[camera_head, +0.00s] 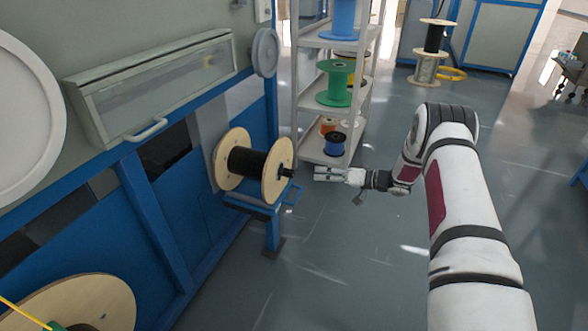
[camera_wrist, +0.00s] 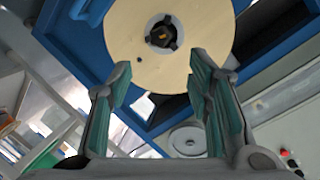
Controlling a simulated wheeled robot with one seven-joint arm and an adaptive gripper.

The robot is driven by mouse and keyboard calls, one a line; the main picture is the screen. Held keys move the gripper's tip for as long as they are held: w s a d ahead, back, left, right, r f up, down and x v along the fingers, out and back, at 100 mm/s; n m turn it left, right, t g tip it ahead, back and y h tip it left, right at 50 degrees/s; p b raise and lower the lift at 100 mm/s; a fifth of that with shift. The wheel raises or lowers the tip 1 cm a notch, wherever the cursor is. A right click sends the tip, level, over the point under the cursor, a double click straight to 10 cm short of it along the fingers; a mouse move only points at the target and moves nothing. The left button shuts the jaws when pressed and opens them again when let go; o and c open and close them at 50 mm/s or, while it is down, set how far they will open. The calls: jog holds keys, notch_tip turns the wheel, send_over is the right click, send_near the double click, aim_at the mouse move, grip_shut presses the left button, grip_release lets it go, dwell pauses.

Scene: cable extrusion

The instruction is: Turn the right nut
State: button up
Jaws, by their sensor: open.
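A wooden spool (camera_head: 277,173) wound with black cable (camera_head: 245,162) is mounted on the blue machine frame. The dark nut (camera_head: 286,172) sits at the centre of its right-hand flange, on the shaft end. In the wrist view the same nut (camera_wrist: 162,34) shows as a black, lobed piece in the flange's centre hole, near the top of the picture. My gripper (camera_head: 319,174) is a short distance to the right of the nut, apart from it and pointing at it. In the wrist view its two fingers (camera_wrist: 161,68) are spread with nothing between them, below the nut.
A blue support bracket (camera_head: 258,208) is under the spool. A white shelf rack (camera_head: 325,152) with green and blue spools stands just behind my gripper. Another wooden spool (camera_head: 85,302) is at the lower left.

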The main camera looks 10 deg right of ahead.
aim_at(294, 173)
jog(key=w+a+f+n, duration=0.1)
jog(key=w+a+n, duration=0.1)
jog(key=a+n, duration=0.1)
jog(key=w+a+n+h+b, duration=0.1)
jog(key=w+a+n, duration=0.2)
jog(key=n, duration=0.1)
jog(key=w+a+f+n, duration=0.1)
jog(key=w+a+n, duration=0.1)
jog(key=a+n, duration=0.1)
jog(key=shift+w+a+f+n+g+h+b, duration=0.15)
jog(key=shift+a+f+n+g+h+b, duration=0.2)
jog(key=shift+n, duration=0.35)
jog(key=shift+c, duration=0.2)
jog(key=shift+d, duration=0.1)
grip_shut()
